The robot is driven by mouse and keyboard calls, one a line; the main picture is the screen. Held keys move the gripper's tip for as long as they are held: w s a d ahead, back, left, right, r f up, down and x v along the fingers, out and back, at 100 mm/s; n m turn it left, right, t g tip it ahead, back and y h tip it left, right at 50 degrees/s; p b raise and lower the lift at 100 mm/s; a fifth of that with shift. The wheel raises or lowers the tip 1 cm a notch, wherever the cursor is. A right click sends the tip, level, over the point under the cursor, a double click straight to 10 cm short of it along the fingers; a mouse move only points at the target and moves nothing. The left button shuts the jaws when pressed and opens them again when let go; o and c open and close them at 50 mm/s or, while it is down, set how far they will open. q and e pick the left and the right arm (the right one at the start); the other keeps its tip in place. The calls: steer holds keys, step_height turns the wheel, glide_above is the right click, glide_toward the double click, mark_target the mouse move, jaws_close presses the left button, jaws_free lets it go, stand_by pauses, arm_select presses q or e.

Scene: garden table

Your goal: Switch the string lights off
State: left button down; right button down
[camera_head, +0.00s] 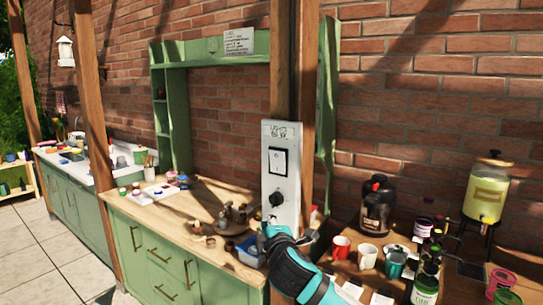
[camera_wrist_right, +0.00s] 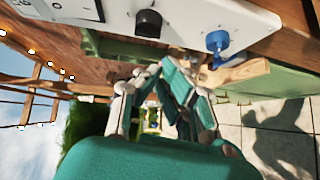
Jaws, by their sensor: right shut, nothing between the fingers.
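A white switch panel (camera_head: 293,185) is mounted on a wooden post. It carries a black rocker switch (camera_head: 278,162) near its top and a round black knob (camera_head: 275,199) lower down. In the right wrist view the panel (camera_wrist_right: 185,14) crosses the top, with the black knob (camera_wrist_right: 148,23) and a blue knob-like part (camera_wrist_right: 217,42). My right gripper (camera_head: 275,232) is just below the panel's black knob; its fingers (camera_wrist_right: 160,72) are shut and empty. Small warm glowing bulbs of the string lights (camera_wrist_right: 31,51) show at left in the wrist view. My left gripper is out of view.
A green workbench (camera_head: 150,245) with small pots stands left of the post. At right, a table holds mugs (camera_head: 340,247), a dark jug (camera_head: 377,205), jars and a yellow drink dispenser (camera_head: 486,190). Tiled floor (camera_head: 40,250) is clear at far left.

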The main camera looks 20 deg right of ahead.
steer(key=s+r+t, duration=0.1)
steer(key=s+r, duration=0.1)
steer(key=r, duration=0.4)
steer(key=s+a+r+n+t, duration=0.1)
steer(key=s+r, duration=0.1)
steer(key=r, duration=0.5)
steer(key=shift+s+a+n, duration=0.25)
steer(key=shift+s+n, duration=0.05)
steer(key=shift+s, duration=0.05)
steer(key=shift+f, duration=0.1)
steer(key=shift+w, duration=0.1)
steer(key=p, duration=0.4)
glide_toward(271, 160)
steer(key=w+a+r, duration=0.2)
steer(key=w+a, duration=0.1)
steer(key=shift+w+d+p, duration=0.95)
steer(key=shift+w+d, duration=0.05)
steer(key=shift+d, duration=0.25)
steer(key=shift+w+d+f, duration=0.1)
steer(key=shift+w+d, duration=0.1)
steer(key=shift+d, duration=0.05)
steer(key=shift+a, duration=0.1)
